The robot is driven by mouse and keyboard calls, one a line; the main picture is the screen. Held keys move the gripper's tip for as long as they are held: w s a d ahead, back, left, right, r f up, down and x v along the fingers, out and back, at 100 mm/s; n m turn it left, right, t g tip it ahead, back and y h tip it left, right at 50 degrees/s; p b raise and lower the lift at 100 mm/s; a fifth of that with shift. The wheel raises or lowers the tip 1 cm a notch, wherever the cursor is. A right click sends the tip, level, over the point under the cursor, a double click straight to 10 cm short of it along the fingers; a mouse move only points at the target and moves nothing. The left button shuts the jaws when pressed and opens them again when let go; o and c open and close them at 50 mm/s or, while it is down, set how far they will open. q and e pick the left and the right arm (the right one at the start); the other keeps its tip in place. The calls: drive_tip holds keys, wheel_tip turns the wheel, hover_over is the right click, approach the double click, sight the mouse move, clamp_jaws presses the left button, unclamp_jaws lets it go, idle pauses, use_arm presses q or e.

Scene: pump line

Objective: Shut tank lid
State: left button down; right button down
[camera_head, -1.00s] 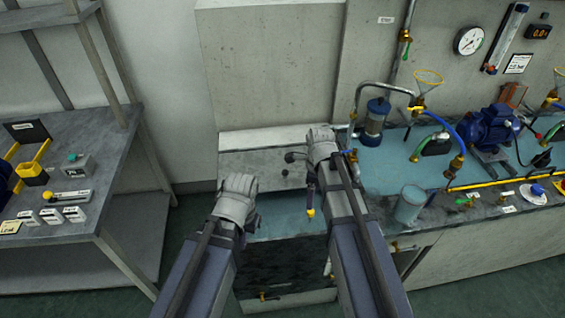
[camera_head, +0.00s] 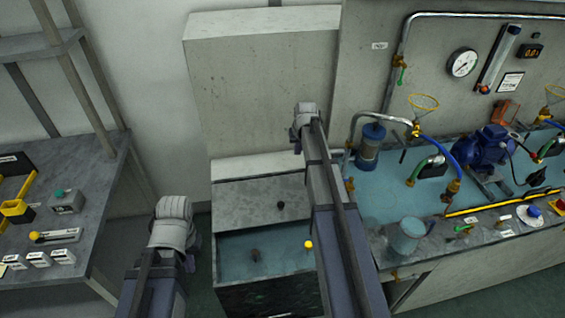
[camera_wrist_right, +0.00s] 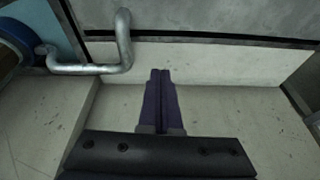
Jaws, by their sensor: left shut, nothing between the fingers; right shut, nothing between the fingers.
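The tank (camera_head: 225,262) stands low in the middle of the head view. A grey slab (camera_head: 245,200) with a dark knob (camera_head: 281,205) covers its back part; its front part shows a blue surface. A tall grey panel (camera_head: 250,90) stands upright behind it; I cannot tell whether slab or panel is the lid. My left gripper (camera_head: 174,207) is shut and empty, left of the tank.
A bench to the right carries a bent metal pipe (camera_head: 372,117), a clear beaker (camera_head: 407,236) and a blue pump (camera_head: 484,148). A grey table (camera_head: 95,205) with small parts stands at the left. My right arm crosses the tank's right side.

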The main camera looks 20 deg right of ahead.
drive_tip(key=shift+w+d+r+n, duration=0.1)
drive_tip(key=shift+w+d+n, duration=0.05)
drive_tip(key=shift+w+n, duration=0.3)
